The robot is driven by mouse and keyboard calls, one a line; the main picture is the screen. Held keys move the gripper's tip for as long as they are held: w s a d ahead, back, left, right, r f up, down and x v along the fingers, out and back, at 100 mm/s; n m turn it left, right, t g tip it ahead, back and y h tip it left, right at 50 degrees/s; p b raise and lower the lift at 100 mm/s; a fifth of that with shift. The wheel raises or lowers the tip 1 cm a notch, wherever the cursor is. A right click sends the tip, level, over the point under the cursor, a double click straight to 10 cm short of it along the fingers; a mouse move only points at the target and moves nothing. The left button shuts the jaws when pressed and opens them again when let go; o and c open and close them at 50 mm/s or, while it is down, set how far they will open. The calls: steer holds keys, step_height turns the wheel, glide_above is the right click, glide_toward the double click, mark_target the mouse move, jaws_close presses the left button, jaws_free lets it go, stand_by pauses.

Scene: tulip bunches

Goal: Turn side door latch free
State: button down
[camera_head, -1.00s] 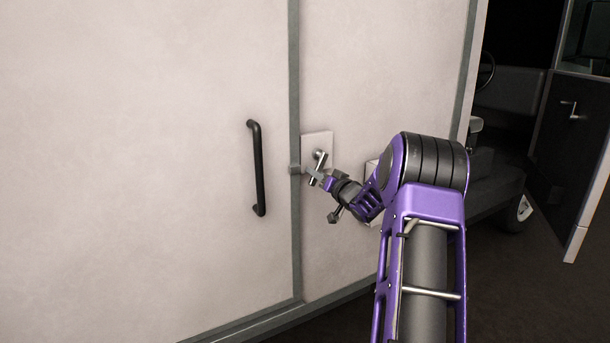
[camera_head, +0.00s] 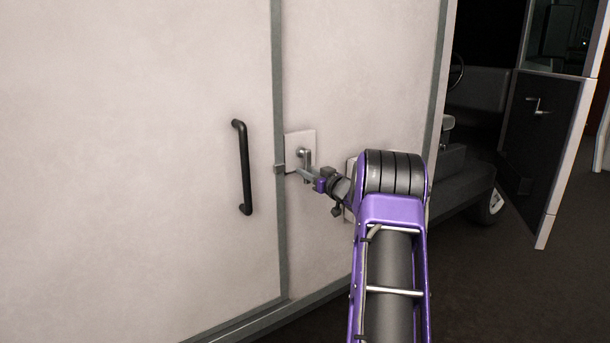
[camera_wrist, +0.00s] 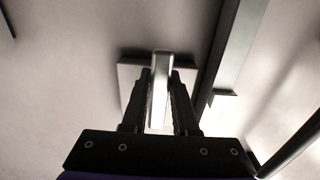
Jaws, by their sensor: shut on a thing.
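The side door (camera_head: 130,200) is a large pale panel edged by a grey strip. The latch (camera_head: 304,154) is a metal lever on a square pale plate, just right of that strip, and it hangs nearly straight down. My gripper (camera_head: 309,176) reaches it from the right and is shut on the lever. In the wrist view the latch lever (camera_wrist: 161,65) stands between the two dark fingers of my gripper (camera_wrist: 163,85). The fingers and palm hide the lower part of the plate.
A black pull handle (camera_head: 243,167) stands on the door left of the strip. To the right is an open cab with a dark seat (camera_head: 475,90) and an open dark cab door (camera_head: 540,130). Dark floor (camera_head: 480,290) is clear at the lower right.

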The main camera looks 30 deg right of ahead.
stand_by(0.5)
steer(key=c, duration=0.7)
jaws_free()
steer(key=shift+d, duration=0.1)
steer(key=s, duration=1.7)
steer(key=shift+s+d+p, duration=0.2)
steer(key=shift+d+p, duration=0.05)
steer(key=shift+p, duration=0.05)
